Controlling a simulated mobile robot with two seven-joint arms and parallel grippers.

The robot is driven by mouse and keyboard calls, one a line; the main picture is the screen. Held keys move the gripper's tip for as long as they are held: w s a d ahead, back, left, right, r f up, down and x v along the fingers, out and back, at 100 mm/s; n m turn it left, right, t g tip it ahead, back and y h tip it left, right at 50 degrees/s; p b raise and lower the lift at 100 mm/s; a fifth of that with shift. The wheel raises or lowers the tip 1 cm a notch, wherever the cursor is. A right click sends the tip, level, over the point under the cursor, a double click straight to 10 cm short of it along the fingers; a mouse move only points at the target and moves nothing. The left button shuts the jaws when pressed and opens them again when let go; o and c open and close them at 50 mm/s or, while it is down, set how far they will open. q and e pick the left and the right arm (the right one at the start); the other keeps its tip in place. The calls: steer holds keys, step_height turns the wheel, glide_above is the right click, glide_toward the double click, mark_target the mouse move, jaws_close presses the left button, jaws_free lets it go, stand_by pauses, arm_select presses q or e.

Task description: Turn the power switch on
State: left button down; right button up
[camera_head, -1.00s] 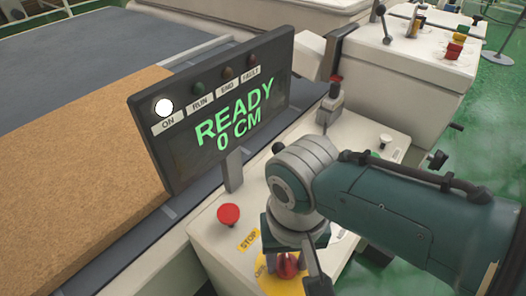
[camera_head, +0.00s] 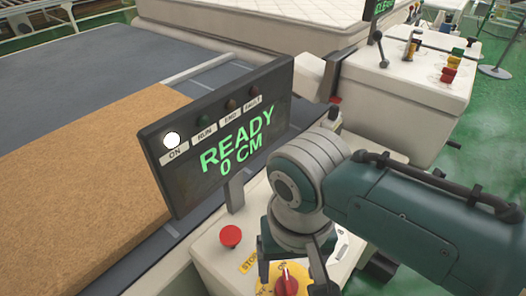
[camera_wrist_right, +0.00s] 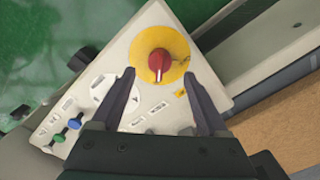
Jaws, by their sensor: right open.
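The power switch is a red rotary knob (camera_head: 287,284) on a round yellow plate (camera_head: 268,279), on top of the white control box (camera_head: 213,257). The knob also shows in the right wrist view (camera_wrist_right: 159,61), ahead of the fingers. My right gripper (camera_head: 291,281) is open, its fingers apart above the panel near the knob. In the right wrist view, the open fingers (camera_wrist_right: 158,78) point toward the knob, with nothing between them. The display (camera_head: 232,140) reads READY 0 CM, with its ON lamp (camera_head: 172,139) lit white. My left gripper is not in view.
A red mushroom stop button (camera_head: 231,236) stands left of the knob. In the right wrist view, a green button (camera_wrist_right: 74,124) and a blue button (camera_wrist_right: 58,138) sit at the panel's lower left. A brown mattress slab (camera_head: 80,185) lies on the conveyor. Another control box (camera_head: 420,85) stands behind.

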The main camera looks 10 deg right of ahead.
mark_target(288, 283)
steer(key=shift+r+p, duration=0.4)
steer(key=shift+r, duration=2)
